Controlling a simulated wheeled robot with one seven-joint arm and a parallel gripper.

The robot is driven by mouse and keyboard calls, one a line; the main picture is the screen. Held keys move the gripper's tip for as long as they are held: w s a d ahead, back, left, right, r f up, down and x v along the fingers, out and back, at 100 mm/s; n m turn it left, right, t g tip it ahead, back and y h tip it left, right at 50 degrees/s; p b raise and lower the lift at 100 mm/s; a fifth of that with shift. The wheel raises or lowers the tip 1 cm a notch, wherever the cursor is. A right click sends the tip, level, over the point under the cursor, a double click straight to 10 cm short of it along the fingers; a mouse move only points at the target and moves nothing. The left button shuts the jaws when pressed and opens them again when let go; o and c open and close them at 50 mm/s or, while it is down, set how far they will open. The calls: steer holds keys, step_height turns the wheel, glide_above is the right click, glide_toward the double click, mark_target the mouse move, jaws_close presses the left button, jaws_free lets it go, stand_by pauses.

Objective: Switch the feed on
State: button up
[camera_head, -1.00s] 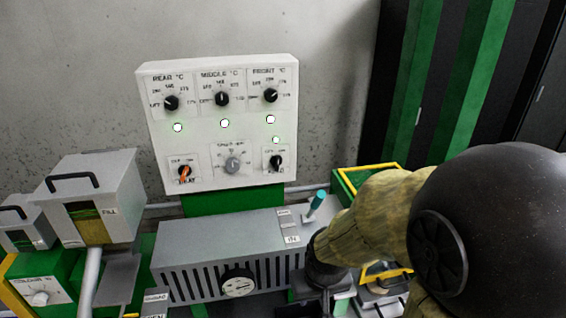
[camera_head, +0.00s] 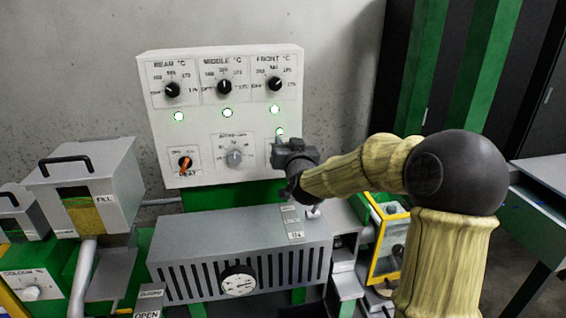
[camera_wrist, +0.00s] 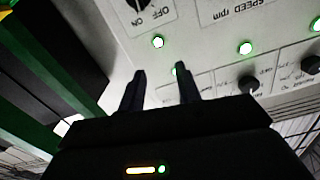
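The white control panel (camera_head: 208,133) stands against the wall. The black off/on knob at its lower right is hidden behind my gripper in the head view. In the wrist view, which is upside down, a black knob (camera_wrist: 136,4) marked OFF and ON is cut by the top edge. My gripper (camera_head: 278,141) is raised in front of the panel's lower right. In the wrist view my gripper (camera_wrist: 161,76) has its two fingers apart with nothing between them, pointing toward the panel. I cannot tell whether it touches the panel.
The speed dial (camera_head: 234,158) and a knob with an orange handle (camera_head: 186,163) are to the left. Three temperature knobs, including the front one (camera_head: 275,84), are above. Several lights, such as the middle one (camera_head: 228,113), glow. A grey slotted housing (camera_head: 240,245) lies below.

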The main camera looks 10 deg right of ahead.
steer(key=shift+r, duration=0.25)
step_height(320, 180, down, 8)
steer(key=w+p, duration=0.2)
steer(key=w, duration=0.5)
steer(key=shift+w, duration=0.3)
steer(key=shift+f, duration=0.1)
jaws_close()
